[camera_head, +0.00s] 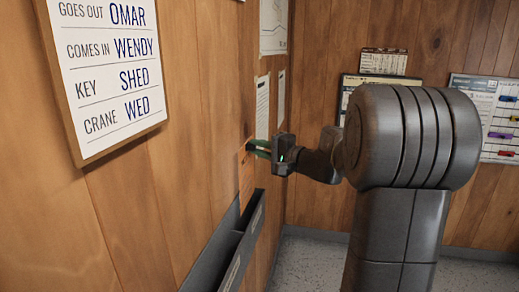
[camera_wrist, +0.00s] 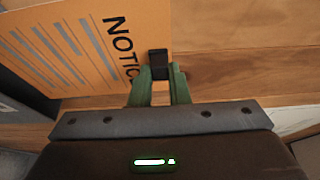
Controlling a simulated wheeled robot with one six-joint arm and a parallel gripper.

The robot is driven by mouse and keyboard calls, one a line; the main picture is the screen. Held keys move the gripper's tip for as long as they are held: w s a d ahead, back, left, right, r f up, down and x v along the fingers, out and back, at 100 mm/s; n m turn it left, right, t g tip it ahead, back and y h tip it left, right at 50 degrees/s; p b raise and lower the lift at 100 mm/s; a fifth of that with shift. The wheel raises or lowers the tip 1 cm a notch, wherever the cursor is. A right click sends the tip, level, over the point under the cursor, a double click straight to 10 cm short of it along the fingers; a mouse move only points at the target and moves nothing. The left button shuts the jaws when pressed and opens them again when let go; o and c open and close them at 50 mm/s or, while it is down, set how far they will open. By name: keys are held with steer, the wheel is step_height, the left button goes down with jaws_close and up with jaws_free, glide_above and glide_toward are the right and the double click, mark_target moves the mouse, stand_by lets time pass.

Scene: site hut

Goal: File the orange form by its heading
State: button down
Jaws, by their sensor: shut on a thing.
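The orange form (camera_wrist: 80,40) fills the upper left of the wrist view. Its heading begins "NOTIC"; the end is hidden by my gripper, and grey lines run beside it. In the head view the form (camera_head: 246,172) shows only as a thin orange sliver by the wood wall. My gripper (camera_wrist: 158,80) has green fingers shut on the form's edge, at a small black piece. In the head view my gripper (camera_head: 260,148) is close to the wall, above grey wall pockets (camera_head: 228,245). The pale labels on the pocket fronts are too oblique to read.
A board (camera_head: 108,70) on the left wall reads GOES OUT OMAR, COMES IN WENDY, KEY SHED, CRANE WED. Papers (camera_head: 263,108) hang on the wall beyond my gripper. A board with coloured tags (camera_head: 500,118) is on the far wall. Speckled floor (camera_head: 305,265) shows below.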

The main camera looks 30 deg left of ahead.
steer(key=shift+f+b, duration=1.3)
steer(key=shift+b, duration=0.15)
steer(key=shift+f+b, duration=1.5)
steer(key=shift+b, duration=0.4)
steer(key=shift+f+b, duration=1.55)
steer(key=shift+b, duration=0.3)
steer(key=shift+f+b, duration=1.55)
steer(key=shift+b, duration=0.25)
